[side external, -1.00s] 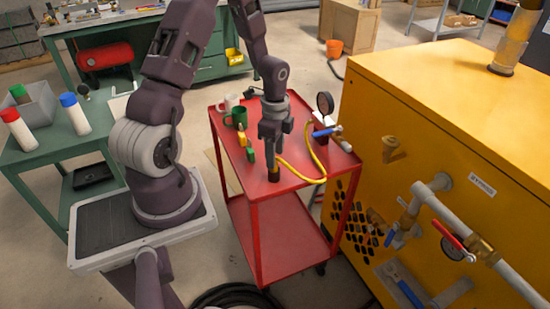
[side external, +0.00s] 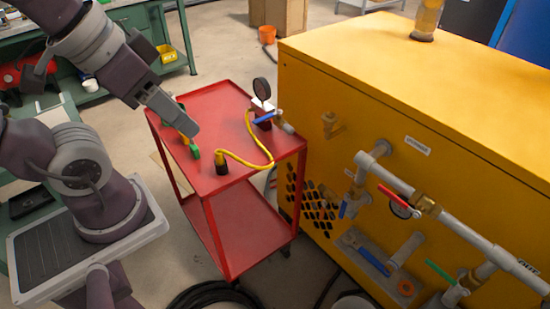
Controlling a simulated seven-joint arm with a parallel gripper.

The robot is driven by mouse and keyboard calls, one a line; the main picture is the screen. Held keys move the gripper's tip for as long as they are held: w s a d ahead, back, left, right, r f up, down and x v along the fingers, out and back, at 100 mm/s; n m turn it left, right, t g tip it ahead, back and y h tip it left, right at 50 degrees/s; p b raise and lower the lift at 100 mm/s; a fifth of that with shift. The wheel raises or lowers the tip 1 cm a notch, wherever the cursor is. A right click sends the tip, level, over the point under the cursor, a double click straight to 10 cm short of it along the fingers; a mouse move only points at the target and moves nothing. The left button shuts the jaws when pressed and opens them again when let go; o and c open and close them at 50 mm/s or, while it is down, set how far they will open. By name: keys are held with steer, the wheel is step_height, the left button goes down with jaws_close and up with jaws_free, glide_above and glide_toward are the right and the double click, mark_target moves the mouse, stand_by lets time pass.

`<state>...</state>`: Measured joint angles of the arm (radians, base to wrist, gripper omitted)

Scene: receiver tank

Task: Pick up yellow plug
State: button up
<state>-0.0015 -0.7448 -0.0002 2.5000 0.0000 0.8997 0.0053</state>
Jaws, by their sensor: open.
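The yellow plug (side external: 221,158), with a dark lower end, stands on the top of the red cart (side external: 235,187) near its front edge. A yellow cable runs from it to the right, toward the gauge assembly. My gripper (side external: 193,130) is above the left part of the cart top, left of and higher than the plug, tilted down to the right. It is apart from the plug. Its fingers overlap in this view, so the gap between them is hidden, and nothing shows held at the tips.
A green and yellow item (side external: 192,150) lies below my gripper, partly hidden. A gauge (side external: 262,89) and blue-handled valve (side external: 265,118) stand at the cart's right side. The yellow machine (side external: 420,110) with pipes is close on the right.

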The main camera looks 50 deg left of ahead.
stand_by(0.4)
steer(key=m+g+y, duration=0.7)
steer(key=m+y, duration=0.7)
glide_toward(220, 157)
steer(key=s+r, duration=0.2)
steer(key=s, duration=0.4)
steer(key=w+a+f+m+t+y, duration=0.1)
steer(key=w+a+m+t, duration=0.1)
steer(key=a, duration=0.1)
steer(key=w+a+f+m+t+y, duration=0.1)
steer(key=a+f+m+t, duration=0.1)
steer(key=a+m, duration=0.1)
steer(key=w+a+f+m+t+y, duration=0.1)
steer(key=w+a+f+m+t, duration=0.1)
steer(key=a+t, duration=0.1)
steer(key=shift+w+a+f+m, duration=0.1)
steer(key=shift+w+a+m, duration=0.05)
steer(key=shift+a, duration=0.25)
steer(key=shift+w+a+f+m, duration=0.1)
steer(key=shift+w+a+m, duration=0.05)
steer(key=shift+a, duration=0.25)
jaws_close()
